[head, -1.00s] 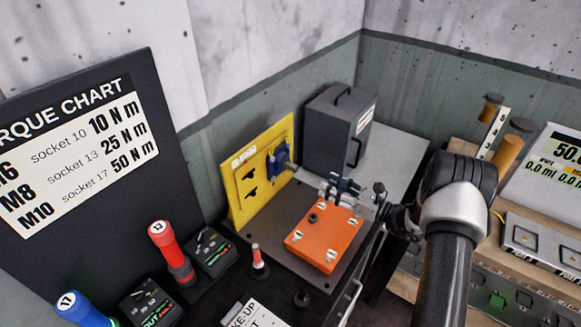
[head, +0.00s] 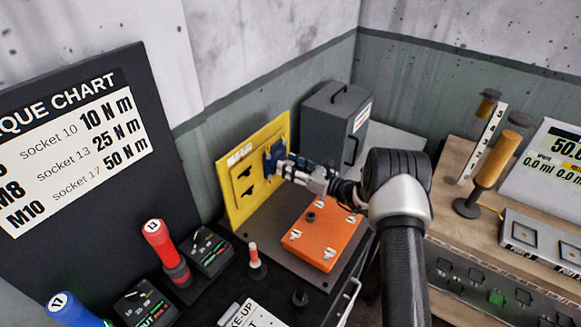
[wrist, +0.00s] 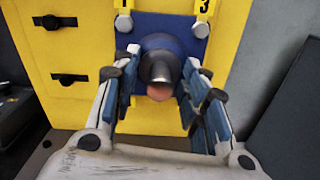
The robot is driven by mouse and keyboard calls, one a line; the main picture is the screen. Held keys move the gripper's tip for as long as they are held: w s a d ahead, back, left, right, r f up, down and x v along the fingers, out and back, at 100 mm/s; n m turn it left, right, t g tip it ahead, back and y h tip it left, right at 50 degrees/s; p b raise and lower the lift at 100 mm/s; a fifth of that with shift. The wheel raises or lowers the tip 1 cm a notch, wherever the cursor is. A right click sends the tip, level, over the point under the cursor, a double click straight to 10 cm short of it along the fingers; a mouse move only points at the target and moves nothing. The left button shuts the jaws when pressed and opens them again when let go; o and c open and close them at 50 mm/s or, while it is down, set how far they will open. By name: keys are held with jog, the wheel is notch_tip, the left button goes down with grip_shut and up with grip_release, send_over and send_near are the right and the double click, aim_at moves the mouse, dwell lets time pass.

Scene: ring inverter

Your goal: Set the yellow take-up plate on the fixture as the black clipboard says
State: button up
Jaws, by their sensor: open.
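A yellow panel (head: 234,200) stands upright at the back of the dark fixture base. A raised yellow plate with black slots sits on its face, also in the wrist view (wrist: 95,95). A blue block (head: 271,155) with a dark round stub (wrist: 160,62) sits on the panel's right part; the stub has an orange-brown end. My gripper (head: 287,167) is open in front of the blue block. In the wrist view its fingers (wrist: 160,85) stand on both sides of the stub; I cannot tell whether they touch it. A clipboard sheet (head: 256,313) reading "KE-UP" is cut off at the bottom.
An orange plate (head: 322,240) with several clips lies flat beneath my gripper. A grey box (head: 331,120) stands behind. Red (head: 165,245) and blue (head: 70,308) drivers and a torque chart (head: 90,150) are at left. A wooden bench with a meter (head: 565,150) is at right.

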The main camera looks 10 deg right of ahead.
jog(key=shift+c, duration=0.5)
grip_shut()
